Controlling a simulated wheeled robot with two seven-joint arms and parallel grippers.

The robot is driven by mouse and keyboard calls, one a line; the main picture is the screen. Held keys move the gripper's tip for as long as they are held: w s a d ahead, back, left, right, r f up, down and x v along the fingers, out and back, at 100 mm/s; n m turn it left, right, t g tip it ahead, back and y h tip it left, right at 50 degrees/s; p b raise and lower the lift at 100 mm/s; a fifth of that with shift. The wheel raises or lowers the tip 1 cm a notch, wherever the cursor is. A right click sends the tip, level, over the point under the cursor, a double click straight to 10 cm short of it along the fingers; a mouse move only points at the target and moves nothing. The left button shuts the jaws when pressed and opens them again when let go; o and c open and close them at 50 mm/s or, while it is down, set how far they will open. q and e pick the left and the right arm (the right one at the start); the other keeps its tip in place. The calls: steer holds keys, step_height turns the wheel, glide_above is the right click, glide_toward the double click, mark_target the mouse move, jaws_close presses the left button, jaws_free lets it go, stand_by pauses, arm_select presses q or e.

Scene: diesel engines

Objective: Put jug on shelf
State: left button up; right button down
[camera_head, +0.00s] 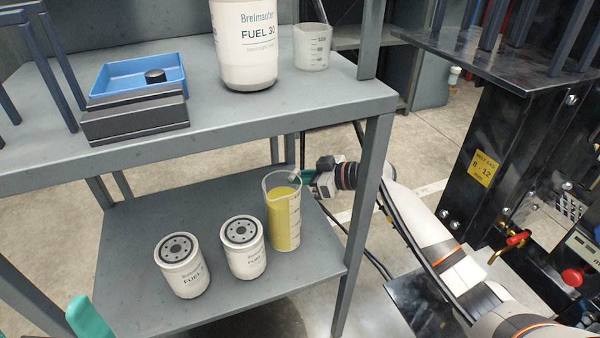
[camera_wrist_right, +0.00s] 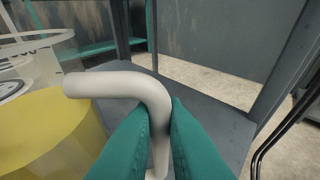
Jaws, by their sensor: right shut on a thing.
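A clear jug (camera_head: 284,215) with yellow liquid is upright at the right side of the lower shelf (camera_head: 190,210), beside two white filters. I cannot tell whether its base touches the shelf or is just above it. My right gripper (camera_head: 304,177) reaches in from the right and is shut on the jug's handle. In the right wrist view the teal fingers (camera_wrist_right: 160,125) close around the pale curved handle (camera_wrist_right: 125,86), with the jug's yellow liquid (camera_wrist_right: 50,130) at left. A teal fingertip of my left gripper (camera_head: 88,318) shows at the lower left; its opening is not visible.
Two white filters (camera_head: 182,265) (camera_head: 243,247) stand left of the jug. The upper shelf (camera_head: 200,125) holds a large fuel filter (camera_head: 244,45), a clear measuring cup (camera_head: 311,47) and a blue tray (camera_head: 135,75). A shelf post (camera_head: 362,215) rises near my right arm. Black engine equipment (camera_head: 510,150) is at right.

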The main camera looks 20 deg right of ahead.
steer(key=shift+r, duration=0.15)
steer(key=c, duration=1.5)
jaws_free()
steer(key=p+v, duration=0.2)
steer(key=v, duration=1)
steer(key=shift+p, duration=0.3)
